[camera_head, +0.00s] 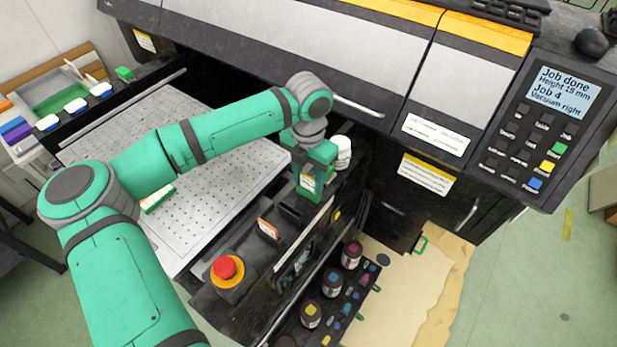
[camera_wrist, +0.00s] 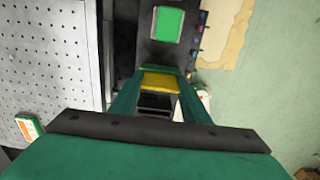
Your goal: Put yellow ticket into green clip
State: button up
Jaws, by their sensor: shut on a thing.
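My gripper (camera_head: 312,180) is over the dark side panel along the right edge of the perforated bed. In the wrist view, my gripper (camera_wrist: 158,98) is shut on a yellow piece, which looks like the yellow ticket (camera_wrist: 160,82). In the head view only a small pale label shows between the fingers. A green square (camera_wrist: 168,25) lies ahead of the fingertips on the dark panel, apart from the ticket; I cannot tell for sure that it is the green clip. The fingers hide the panel just below them.
A red stop button (camera_head: 228,268) and an orange-and-white card (camera_head: 268,228) are on the panel. A white bottle (camera_head: 342,152) stands close behind my gripper. Ink bottles (camera_head: 332,283) stand to the right. A green-edged block (camera_head: 157,197) lies on the bed (camera_head: 215,165).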

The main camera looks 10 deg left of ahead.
jog(key=o, duration=1.1)
notch_tip(320, 180, up, 11)
jog(key=shift+f, duration=0.1)
